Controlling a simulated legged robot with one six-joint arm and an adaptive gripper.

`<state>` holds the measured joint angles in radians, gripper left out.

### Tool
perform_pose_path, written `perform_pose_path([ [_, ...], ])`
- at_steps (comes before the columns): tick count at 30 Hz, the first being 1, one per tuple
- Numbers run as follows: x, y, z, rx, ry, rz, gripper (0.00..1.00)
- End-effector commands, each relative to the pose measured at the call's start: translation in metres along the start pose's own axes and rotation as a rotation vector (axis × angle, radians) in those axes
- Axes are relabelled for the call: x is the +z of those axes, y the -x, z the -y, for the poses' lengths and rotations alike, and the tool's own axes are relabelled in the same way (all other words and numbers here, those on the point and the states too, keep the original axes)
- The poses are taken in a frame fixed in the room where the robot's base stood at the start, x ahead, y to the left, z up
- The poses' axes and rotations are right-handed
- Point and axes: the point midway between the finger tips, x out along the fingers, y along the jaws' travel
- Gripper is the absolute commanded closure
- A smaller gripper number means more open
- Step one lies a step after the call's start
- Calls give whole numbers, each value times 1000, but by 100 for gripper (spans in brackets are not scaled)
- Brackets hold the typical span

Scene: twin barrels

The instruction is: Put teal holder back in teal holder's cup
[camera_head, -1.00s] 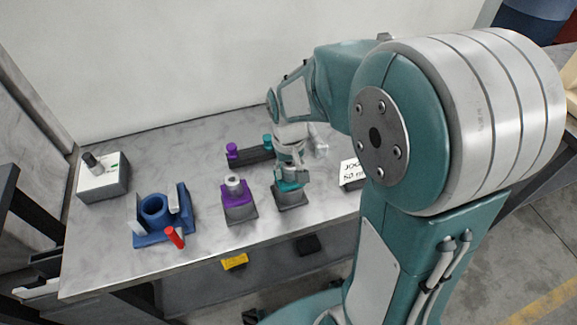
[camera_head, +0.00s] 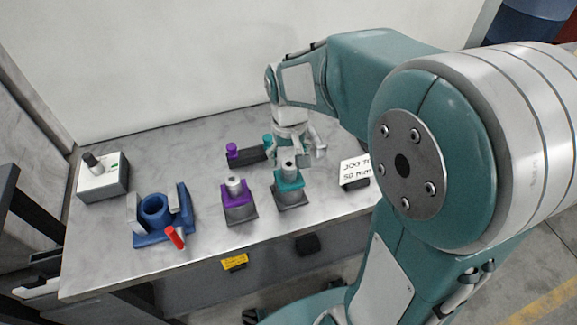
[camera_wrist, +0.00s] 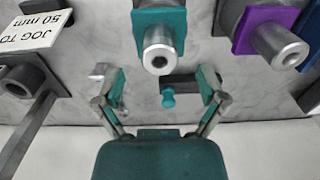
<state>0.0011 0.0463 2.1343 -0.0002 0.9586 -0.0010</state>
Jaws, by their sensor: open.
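The teal holder (camera_head: 289,181) is a teal block with a silver barrel standing up from it. It sits in a dark grey cup-like base (camera_head: 293,200) on the bench, apparently seated, though the inside is hidden. In the wrist view the teal holder (camera_wrist: 177,19) is at top centre, its barrel pointing toward the camera. My gripper (camera_head: 309,156) is open and empty, behind and slightly right of the barrel in the head view. In the wrist view my gripper (camera_wrist: 160,82) has its fingers spread below the barrel's end, apart from it.
A purple holder (camera_head: 234,194) with its own barrel stands close left. A dark rack (camera_head: 248,157) with purple and teal knobs lies behind. A sign (camera_head: 355,169) stands right. A blue fixture (camera_head: 155,207) with a red handle and a grey switch box (camera_head: 103,178) are farther left.

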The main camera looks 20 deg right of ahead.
Motion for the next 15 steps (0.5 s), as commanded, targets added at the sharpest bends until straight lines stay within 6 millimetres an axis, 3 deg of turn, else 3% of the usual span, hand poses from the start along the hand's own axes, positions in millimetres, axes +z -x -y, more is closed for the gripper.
perform_pose_path([
  [7, -1, 50, 0, 0, 0, -4, 9],
  [15, 0, 71, 0, 1, 0, 0, 9],
])
